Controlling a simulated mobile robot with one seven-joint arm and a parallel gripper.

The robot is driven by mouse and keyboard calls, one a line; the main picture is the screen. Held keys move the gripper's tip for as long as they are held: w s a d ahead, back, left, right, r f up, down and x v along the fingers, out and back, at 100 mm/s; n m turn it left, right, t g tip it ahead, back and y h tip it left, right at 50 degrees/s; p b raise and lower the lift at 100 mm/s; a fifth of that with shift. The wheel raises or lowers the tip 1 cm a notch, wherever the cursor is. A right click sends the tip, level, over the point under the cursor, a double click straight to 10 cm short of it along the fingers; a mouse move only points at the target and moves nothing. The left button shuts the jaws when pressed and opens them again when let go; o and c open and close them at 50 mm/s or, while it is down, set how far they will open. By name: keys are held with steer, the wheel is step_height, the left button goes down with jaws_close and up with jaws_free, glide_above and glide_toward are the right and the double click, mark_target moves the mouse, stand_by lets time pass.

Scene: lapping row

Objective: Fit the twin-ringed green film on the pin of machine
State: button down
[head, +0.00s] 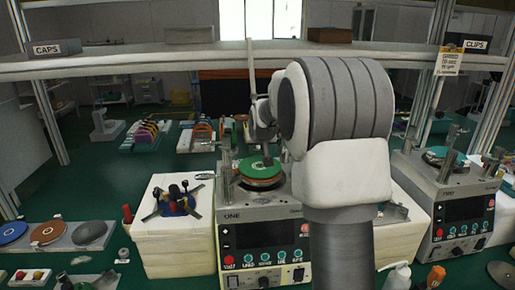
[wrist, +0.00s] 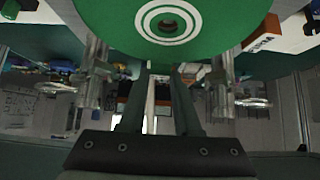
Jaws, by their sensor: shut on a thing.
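The green film (wrist: 215,20) is a flat disc with two white rings around a central hole, filling the top of the wrist view. In the head view the green film (head: 252,170) is over the top of the machine marked ONE (head: 240,213), above an orange-brown plate edge (head: 262,184). My gripper (wrist: 160,68) is shut on the film's near edge; in the head view my gripper (head: 268,158) is partly covered by my arm. The pin does not show clearly, and I cannot tell whether the film touches the plate.
Machine TWO (head: 452,192) stands at right with a teal disc (head: 440,154) on top. A white block with a dark star-shaped tool (head: 178,200) is left of ONE. Coloured discs (head: 48,233) lie on a far-left tray.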

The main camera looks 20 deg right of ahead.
steer(key=shift+f, duration=0.25)
steer(key=c, duration=0.5)
jaws_free()
steer(key=shift+c, duration=0.2)
steer(key=v, duration=1.7)
steer(key=shift+s, duration=0.2)
steer(key=shift+a+r, duration=0.1)
steer(key=shift+a, duration=0.05)
steer(key=s+a+f+n+g+p, duration=0.1)
steer(key=s+a, duration=0.3)
steer(key=s, duration=0.5)
steer(key=s+a+f+n+g+y, duration=0.1)
steer(key=s+a+f, duration=0.2)
steer(key=s, duration=0.6)
steer(key=s+a+f+n+g+y+p, duration=0.1)
steer(key=s+a+f, duration=0.2)
steer(key=s+a, duration=0.3)
steer(key=s, duration=0.3)
steer(key=shift+s+p, duration=0.35)
steer(key=shift+s, duration=0.05)
